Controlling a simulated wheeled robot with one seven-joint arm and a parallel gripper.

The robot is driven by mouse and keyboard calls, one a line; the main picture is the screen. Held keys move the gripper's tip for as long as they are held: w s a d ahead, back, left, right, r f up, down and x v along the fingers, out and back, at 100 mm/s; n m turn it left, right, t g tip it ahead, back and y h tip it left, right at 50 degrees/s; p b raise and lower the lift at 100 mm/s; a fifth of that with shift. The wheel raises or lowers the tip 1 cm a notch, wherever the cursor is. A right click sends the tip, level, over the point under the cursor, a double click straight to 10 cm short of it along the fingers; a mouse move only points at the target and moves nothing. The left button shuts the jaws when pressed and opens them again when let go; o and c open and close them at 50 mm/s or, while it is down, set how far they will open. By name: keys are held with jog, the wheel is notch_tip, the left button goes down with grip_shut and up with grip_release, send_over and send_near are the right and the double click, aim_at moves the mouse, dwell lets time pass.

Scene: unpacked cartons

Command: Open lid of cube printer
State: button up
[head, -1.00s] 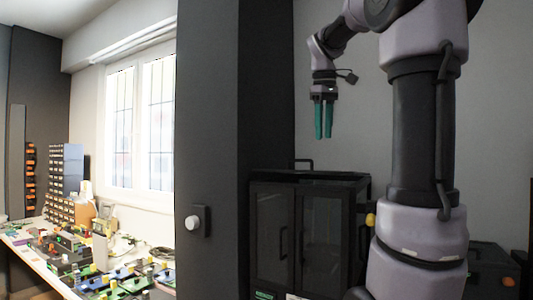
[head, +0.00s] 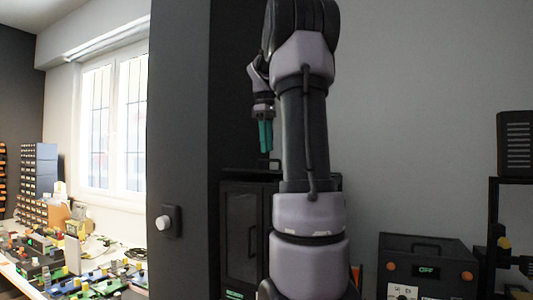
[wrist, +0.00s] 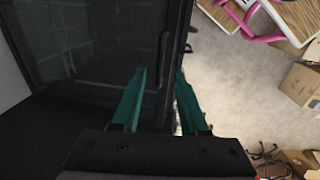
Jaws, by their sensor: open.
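A black boxy cabinet with dark glass doors, which looks like the cube printer (head: 240,235), stands in the middle of the head view. A dark handle (head: 246,163) rises at its top. My arm hides its right part. My gripper (head: 266,152) has green fingers pointing down, above the cabinet top in the head view. In the wrist view my gripper (wrist: 161,75) is open and empty. A dark glass panel with a bar handle (wrist: 163,60) lies beyond and below the fingers. I see no contact with it.
A dark wall (head: 180,120) is close on the left. A cluttered workbench (head: 75,270) is farther left. Pale floor (wrist: 230,75) and cartons (wrist: 298,85) show in the wrist view.

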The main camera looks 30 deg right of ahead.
jog(key=shift+d+f, duration=0.2)
jog(key=shift+f, duration=1.2)
grip_shut()
dwell(0.4)
